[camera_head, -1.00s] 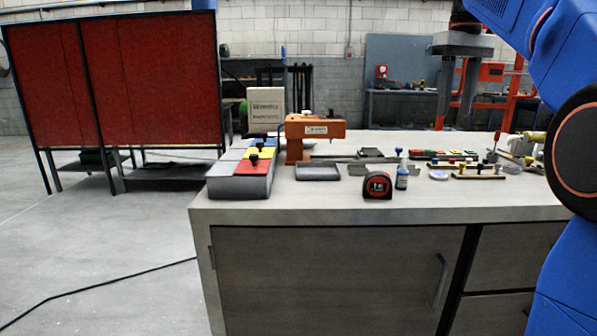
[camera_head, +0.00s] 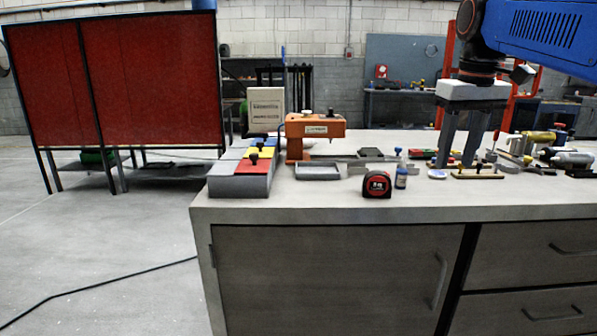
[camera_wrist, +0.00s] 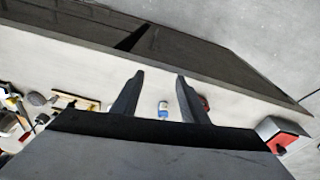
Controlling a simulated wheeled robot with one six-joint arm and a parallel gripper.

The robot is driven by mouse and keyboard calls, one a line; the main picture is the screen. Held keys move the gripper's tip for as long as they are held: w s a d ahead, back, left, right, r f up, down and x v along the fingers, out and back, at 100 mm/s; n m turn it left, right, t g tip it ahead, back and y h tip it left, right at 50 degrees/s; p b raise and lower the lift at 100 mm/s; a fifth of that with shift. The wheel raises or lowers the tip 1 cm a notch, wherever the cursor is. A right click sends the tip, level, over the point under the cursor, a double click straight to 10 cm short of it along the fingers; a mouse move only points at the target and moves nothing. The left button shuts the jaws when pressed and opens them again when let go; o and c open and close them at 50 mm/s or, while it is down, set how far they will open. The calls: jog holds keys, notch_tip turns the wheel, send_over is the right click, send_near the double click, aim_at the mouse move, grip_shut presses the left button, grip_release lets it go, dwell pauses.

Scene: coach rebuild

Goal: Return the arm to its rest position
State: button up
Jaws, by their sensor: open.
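My gripper (camera_head: 459,138) hangs from my blue arm over the right part of the workbench (camera_head: 330,213) in the head view, fingers pointing down. Its two dark fingers are apart with nothing held between them. In the wrist view my gripper (camera_wrist: 160,82) also shows spread fingers. A small blue-and-white bottle (camera_wrist: 163,110) appears in the gap between them, on the bench beyond. In the head view that bottle (camera_head: 401,176) stands to the left of the fingers, apart from them. My fingers hide part of the items behind them.
A tape measure (camera_head: 377,184), an orange press (camera_head: 314,132) and a grey box with coloured lids (camera_head: 243,172) stand on the bench's left half. Tools (camera_head: 560,157) crowd the right. A red partition (camera_head: 117,78) stands left. The floor (camera_head: 120,235) in front left is mostly clear.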

jog(key=s+a+f+t, duration=0.1)
jog(key=s+f, duration=0.5)
jog(key=f, duration=0.4)
jog(key=s+a+f+m+t, duration=0.1)
jog(key=s+f, duration=0.6)
jog(key=f, duration=0.3)
jog(key=s+a+f+t, duration=0.1)
jog(key=s+f, duration=0.6)
jog(key=f, duration=0.3)
jog(key=shift+a+f+m, duration=0.25)
jog(key=shift+m, duration=0.05)
